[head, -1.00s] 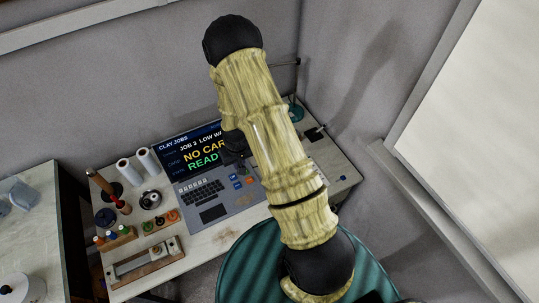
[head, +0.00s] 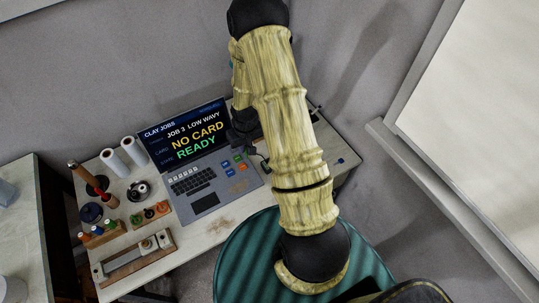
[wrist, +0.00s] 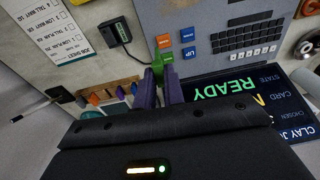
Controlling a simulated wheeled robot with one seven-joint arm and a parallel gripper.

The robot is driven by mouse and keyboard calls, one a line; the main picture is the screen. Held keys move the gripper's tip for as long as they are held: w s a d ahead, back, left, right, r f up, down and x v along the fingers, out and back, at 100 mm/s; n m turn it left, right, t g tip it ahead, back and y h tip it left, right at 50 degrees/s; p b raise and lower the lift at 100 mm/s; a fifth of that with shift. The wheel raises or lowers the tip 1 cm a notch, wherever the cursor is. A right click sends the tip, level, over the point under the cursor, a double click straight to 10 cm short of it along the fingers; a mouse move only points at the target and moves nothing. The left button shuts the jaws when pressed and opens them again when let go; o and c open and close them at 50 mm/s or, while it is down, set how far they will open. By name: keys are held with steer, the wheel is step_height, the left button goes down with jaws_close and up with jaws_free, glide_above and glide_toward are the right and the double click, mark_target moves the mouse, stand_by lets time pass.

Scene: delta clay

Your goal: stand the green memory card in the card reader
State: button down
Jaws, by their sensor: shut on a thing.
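My gripper (wrist: 161,76), with purple fingers, is shut on the green memory card (wrist: 160,58) in the wrist view. The card sticks out past the fingertips and shows over the laptop's edge, close to its coloured keys. The card reader (wrist: 114,31) is a small black box with a green light and a cable. It lies on the bench beside the laptop, up and left of the card in the wrist view, apart from it. My arm hides the card and most of that area in the head view.
The laptop (head: 205,202) shows "NO CARD" and "READY". A wooden rack (wrist: 108,89) of coloured cards and a printed sheet (wrist: 52,30) lie near the reader in the wrist view. Bottles, rolls and a wooden jig (head: 133,262) stand on the bench's left part.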

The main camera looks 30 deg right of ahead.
steer(key=s+d+f+b, duration=0.1)
steer(key=d+f+b, duration=0.4)
steer(key=d+b, duration=0.2)
steer(key=shift+s+d+b, duration=0.3)
steer(key=shift+s+d, duration=0.1)
steer(key=shift+d, duration=0.3)
steer(key=shift+f, duration=0.2)
steer(key=shift+f+b, duration=1.95)
steer(key=shift+f, duration=0.3)
steer(key=shift+f+b, duration=0.6)
steer(key=shift+f, duration=0.5)
steer(key=c, duration=1.1)
jaws_free()
steer(key=shift+r, duration=0.1)
